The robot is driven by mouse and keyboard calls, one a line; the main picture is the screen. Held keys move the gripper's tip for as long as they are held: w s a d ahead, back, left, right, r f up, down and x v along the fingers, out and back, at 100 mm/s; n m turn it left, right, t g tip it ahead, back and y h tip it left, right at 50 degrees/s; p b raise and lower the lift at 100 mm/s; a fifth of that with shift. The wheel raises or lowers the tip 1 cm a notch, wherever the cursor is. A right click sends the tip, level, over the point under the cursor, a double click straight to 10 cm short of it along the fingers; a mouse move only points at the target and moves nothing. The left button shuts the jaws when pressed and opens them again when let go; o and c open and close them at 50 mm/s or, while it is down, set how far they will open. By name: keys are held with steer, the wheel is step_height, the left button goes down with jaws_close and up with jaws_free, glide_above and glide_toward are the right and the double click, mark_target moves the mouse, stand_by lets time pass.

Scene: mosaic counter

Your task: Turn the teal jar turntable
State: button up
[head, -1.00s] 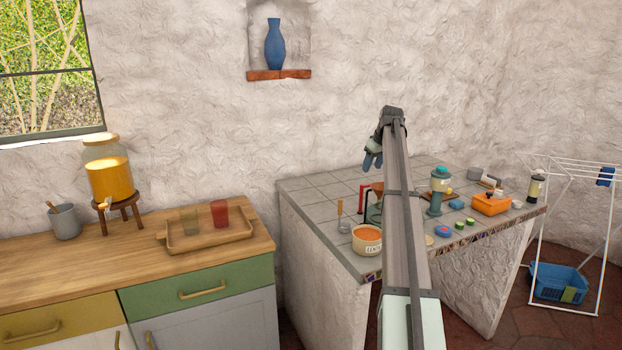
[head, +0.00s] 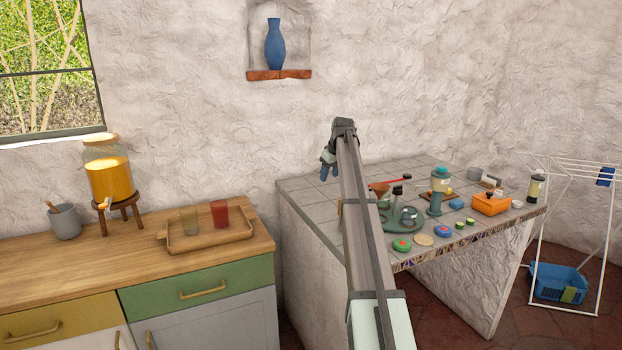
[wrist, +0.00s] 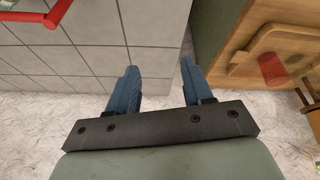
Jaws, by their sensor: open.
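The teal turntable (head: 403,230) is a round tray on the tiled counter, just right of my arm in the head view. A glass jar (head: 408,215) and a dark-lidded item (head: 397,192) show on it; its left part is partly hidden by my arm. My gripper (head: 328,172) has blue fingers and is up left of the turntable, over the counter's left end and apart from it. In the wrist view my gripper (wrist: 157,70) is open with nothing between the fingers. The turntable is not clear in that view.
The tiled counter (head: 318,200) also holds a teal-based grinder (head: 437,190), an orange box (head: 491,204) and small coloured pieces near its front edge. A wooden counter with a tray (head: 185,246) and red cup (head: 220,213) stands left. A red bar (wrist: 28,17) shows in the wrist view.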

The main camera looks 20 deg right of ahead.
mark_target(399, 189)
steer(key=w+a+f, duration=0.1)
steer(key=w+a, duration=0.1)
steer(key=a, duration=0.4)
steer(key=shift+w+a+f+n, duration=0.25)
steer(key=shift+w+f+n, duration=0.1)
steer(key=shift+n, duration=0.05)
steer(key=shift+o, duration=0.3)
